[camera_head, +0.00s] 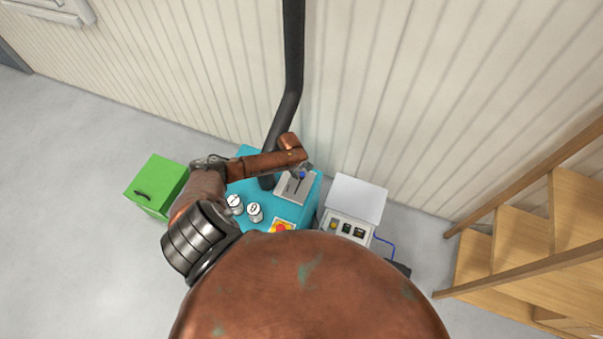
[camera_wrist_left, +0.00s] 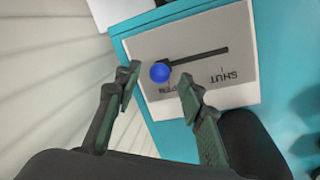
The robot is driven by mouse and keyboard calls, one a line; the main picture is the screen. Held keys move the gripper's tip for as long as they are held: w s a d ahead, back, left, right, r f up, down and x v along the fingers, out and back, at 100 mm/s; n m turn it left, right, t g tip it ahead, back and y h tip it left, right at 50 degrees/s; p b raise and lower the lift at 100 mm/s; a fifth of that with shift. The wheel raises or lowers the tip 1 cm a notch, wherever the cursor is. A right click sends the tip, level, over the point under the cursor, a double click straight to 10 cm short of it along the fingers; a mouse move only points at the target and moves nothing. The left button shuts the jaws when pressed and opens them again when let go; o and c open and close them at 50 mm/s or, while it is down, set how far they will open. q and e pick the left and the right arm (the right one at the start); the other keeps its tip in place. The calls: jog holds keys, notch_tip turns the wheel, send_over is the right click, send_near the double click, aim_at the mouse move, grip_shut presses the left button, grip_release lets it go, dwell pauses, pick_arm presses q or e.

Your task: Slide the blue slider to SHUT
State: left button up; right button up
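The blue slider knob (camera_wrist_left: 159,72) is a round ball at one end of a straight dark slot on a grey plate (camera_wrist_left: 205,35). The upside-down word SHUT (camera_wrist_left: 231,76) is printed by the slot's other end. A label near the knob is partly hidden by a finger. My left gripper (camera_wrist_left: 158,80) is open, with a fingertip on either side of the knob and gaps visible. In the head view the knob (camera_head: 302,175) shows just below my left gripper (camera_head: 307,168), on the teal console (camera_head: 288,211). My right gripper is not in view.
The console also carries two white dials (camera_head: 255,212) and a red button on a yellow base (camera_head: 281,227). A dark pipe (camera_head: 292,60) rises behind it. A white panel box (camera_head: 347,229) stands right, a green box (camera_head: 157,185) left. Wooden stairs (camera_head: 510,265) are far right.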

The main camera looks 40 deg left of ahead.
pick_arm(q)
jog(key=shift+w+f, duration=0.15)
jog(key=shift+f, duration=0.55)
jog(key=shift+c, duration=0.5)
grip_shut()
